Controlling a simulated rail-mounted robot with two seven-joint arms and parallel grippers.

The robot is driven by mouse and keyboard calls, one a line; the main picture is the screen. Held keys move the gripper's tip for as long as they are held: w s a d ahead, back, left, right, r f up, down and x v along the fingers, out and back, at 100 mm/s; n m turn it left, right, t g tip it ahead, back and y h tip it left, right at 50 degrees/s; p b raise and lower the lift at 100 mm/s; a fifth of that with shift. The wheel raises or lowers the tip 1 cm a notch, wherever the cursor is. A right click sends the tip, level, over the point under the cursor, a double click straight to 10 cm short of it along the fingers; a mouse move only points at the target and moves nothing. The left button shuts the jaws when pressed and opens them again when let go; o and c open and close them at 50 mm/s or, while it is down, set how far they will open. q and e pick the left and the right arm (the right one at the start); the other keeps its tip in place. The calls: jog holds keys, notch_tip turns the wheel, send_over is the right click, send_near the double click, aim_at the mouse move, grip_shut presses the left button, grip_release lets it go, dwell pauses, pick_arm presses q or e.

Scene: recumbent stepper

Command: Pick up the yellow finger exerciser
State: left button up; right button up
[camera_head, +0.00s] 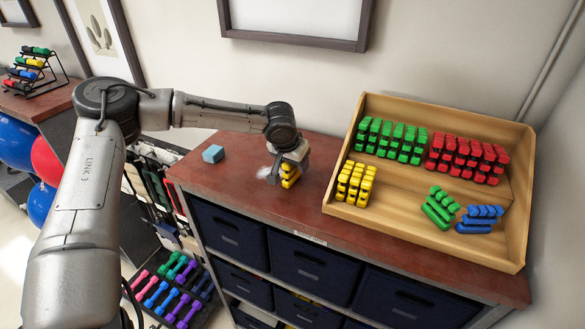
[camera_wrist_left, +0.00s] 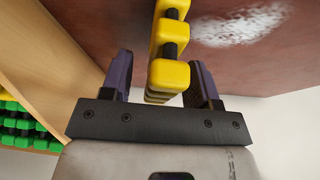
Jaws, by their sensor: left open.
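A yellow finger exerciser (camera_head: 291,177) is on the red-brown cabinet top, to the left of the wooden tray. My left gripper (camera_head: 285,170) is directly over it and partly hides it. In the left wrist view, the yellow exerciser (camera_wrist_left: 169,76) lies between the two dark fingers of my left gripper (camera_wrist_left: 162,78), with a gap visible on either side. The gripper is open. More yellow exercisers (camera_head: 355,184) stand in the front left of the tray. My right gripper is not in view.
The wooden tray (camera_head: 428,236) also holds green, red and blue exercisers. Dark fabric bins (camera_head: 300,260) fill the cabinet below. A dumbbell rack (camera_head: 175,290) stands on the floor at left.

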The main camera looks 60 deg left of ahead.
pick_arm(q)
jog(key=shift+f, duration=0.1)
jog(key=c, duration=1)
